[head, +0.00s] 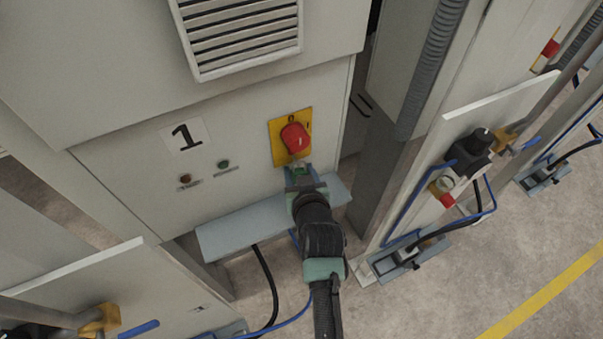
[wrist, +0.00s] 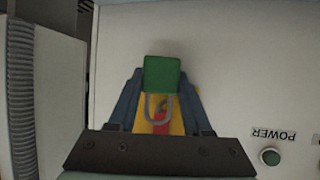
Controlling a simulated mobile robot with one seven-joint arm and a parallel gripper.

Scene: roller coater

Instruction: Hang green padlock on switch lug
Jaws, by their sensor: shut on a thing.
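A green padlock (wrist: 162,74) is held between the blue fingers of my gripper (wrist: 160,90), which is shut on its body. Its grey U-shaped shackle (wrist: 158,108) shows in the wrist view in front of the yellow switch plate (wrist: 178,118) and red switch. In the head view, my gripper (head: 301,175) is just below the red switch knob (head: 295,138) on the cabinet front. The padlock there is small and mostly covered by the fingers. I cannot make out the lug, or tell whether the shackle touches it.
A grey shelf (head: 235,232) juts out below the switch. A metal post with a ribbed conduit (head: 430,80) stands to the right.

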